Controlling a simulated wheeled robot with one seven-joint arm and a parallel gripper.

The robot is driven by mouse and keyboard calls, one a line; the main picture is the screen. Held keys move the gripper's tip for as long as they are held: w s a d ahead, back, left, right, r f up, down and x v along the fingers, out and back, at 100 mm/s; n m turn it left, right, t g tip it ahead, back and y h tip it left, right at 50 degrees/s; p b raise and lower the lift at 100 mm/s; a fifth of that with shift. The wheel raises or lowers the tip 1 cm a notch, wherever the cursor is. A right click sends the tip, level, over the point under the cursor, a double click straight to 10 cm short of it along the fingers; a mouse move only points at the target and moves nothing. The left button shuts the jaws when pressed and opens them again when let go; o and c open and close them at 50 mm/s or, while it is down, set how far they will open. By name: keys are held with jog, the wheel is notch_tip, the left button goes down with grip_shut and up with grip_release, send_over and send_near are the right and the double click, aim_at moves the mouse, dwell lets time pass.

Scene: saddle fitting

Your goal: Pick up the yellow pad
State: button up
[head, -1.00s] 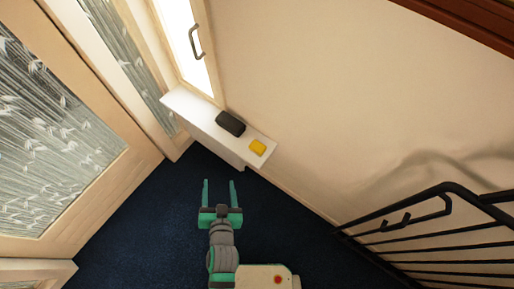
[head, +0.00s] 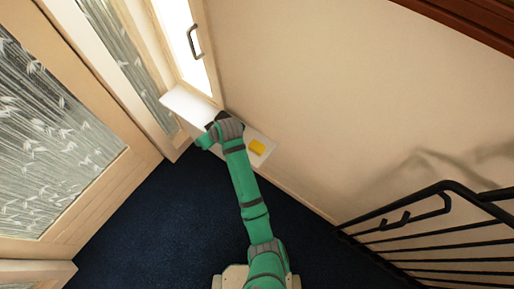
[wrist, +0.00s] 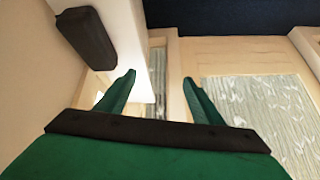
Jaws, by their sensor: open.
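The yellow pad (head: 257,147) lies on the right end of a white ledge (head: 183,103) against the wall in the head view. My arm reaches up over the ledge just left of the pad. The pad does not show in the wrist view.
A black block (wrist: 86,38) sits on the ledge, mostly hidden by my wrist in the head view. A door with a handle (head: 194,41) stands behind the ledge. A black railing (head: 430,220) is at right. The dark blue floor (head: 150,230) is clear.

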jog(key=w+d+n+g+h, duration=0.2)
jog(key=d+g+h, duration=0.1)
jog(key=d, duration=0.8)
jog(key=g+h, duration=0.1)
jog(key=h, duration=0.1)
send_over(257, 146)
jog(key=shift+d+f, duration=0.2)
jog(key=shift+f, duration=0.05)
notch_tip(257, 146, down, 4)
jog(key=shift+f, duration=0.25)
jog(key=shift+a+f, duration=0.15)
jog(key=shift+f, duration=1.3)
jog(key=shift+a+f, duration=0.1)
jog(key=shift+f, duration=1.3)
jog(key=c, duration=1.2)
